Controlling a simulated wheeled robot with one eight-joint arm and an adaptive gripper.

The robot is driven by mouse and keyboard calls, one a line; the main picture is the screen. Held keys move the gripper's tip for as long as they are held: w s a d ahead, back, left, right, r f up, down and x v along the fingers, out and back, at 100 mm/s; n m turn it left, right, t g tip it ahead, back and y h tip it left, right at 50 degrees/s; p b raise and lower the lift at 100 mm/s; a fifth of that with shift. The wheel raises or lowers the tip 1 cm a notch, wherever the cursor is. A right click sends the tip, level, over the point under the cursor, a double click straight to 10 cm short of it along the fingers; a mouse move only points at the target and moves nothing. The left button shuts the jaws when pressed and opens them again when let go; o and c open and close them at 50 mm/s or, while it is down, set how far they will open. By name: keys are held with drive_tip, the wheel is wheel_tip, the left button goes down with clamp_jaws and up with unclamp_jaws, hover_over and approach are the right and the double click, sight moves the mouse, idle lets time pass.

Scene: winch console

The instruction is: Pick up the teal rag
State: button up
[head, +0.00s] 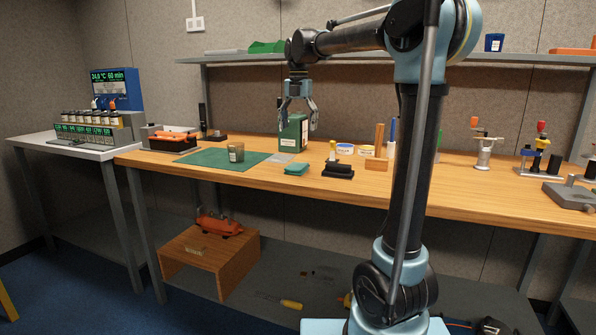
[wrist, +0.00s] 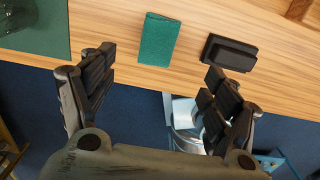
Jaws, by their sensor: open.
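The teal rag (head: 297,169) is a small folded pad lying flat on the wooden bench near its front edge, just right of the green mat. In the wrist view the rag (wrist: 159,39) is a green rectangle, slightly tilted, beyond and between my fingertips. My gripper (head: 298,117) hangs pointing down above the bench, in front of a dark green can. In the wrist view my gripper (wrist: 160,75) has its two fingers spread wide with nothing between them. It is apart from the rag.
A black block (wrist: 229,53) lies right of the rag; it also shows in the head view (head: 338,170). The green mat (head: 205,157) carries a jar (head: 236,152). A green can (head: 293,134) stands behind. A shelf (head: 260,58) runs above the bench.

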sight(297, 165)
drive_tip(key=f, duration=1.4)
drive_tip(key=shift+s+a+f, duration=0.15)
drive_tip(key=shift+s+a, duration=0.05)
drive_tip(key=c, duration=1.1)
